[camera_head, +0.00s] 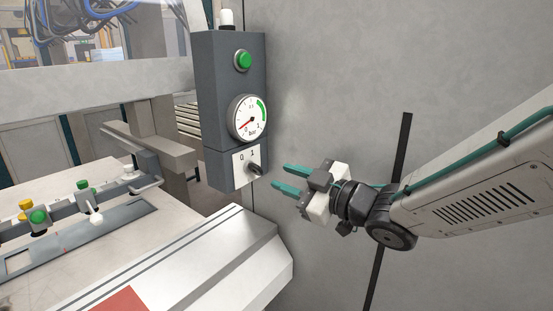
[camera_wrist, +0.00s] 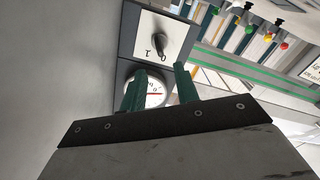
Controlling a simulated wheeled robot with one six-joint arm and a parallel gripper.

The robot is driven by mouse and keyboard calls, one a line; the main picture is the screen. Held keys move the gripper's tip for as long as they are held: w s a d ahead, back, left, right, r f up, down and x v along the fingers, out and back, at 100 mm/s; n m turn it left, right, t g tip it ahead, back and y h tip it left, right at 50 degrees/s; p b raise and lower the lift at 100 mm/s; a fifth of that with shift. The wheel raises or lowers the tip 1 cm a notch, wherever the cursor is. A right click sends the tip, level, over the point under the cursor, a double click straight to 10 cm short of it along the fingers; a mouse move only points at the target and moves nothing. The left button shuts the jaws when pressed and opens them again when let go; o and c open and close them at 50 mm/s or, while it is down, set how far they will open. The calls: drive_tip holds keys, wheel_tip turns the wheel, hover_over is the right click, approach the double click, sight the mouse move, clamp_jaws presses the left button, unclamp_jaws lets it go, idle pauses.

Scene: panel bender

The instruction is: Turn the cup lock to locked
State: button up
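A dark rotary switch (camera_head: 255,168) sticks out from a white plate marked 0 and 1 (camera_head: 240,165), low on a grey control box; I take it for the cup lock. It also shows in the wrist view (camera_wrist: 159,45), where the plate looks upside down. I cannot tell for certain which mark its handle points to. My gripper (camera_head: 273,177) has teal fingers and is a little right of the switch, apart from it. In the wrist view my gripper (camera_wrist: 160,70) shows its fingers spread with nothing between the tips; the switch lies beyond them.
The grey control box (camera_head: 218,95) also bears a green button (camera_head: 243,60) and a round gauge (camera_head: 248,118). A light machine bed (camera_head: 215,255) with buttons and a lever is at lower left. A plain grey wall (camera_head: 340,80) stands behind my arm.

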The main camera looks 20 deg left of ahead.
sight(261, 168)
drive_tip(key=x, duration=0.8)
drive_tip(key=shift+w, duration=0.1)
drive_tip(key=shift+c, duration=0.3)
clamp_jaws()
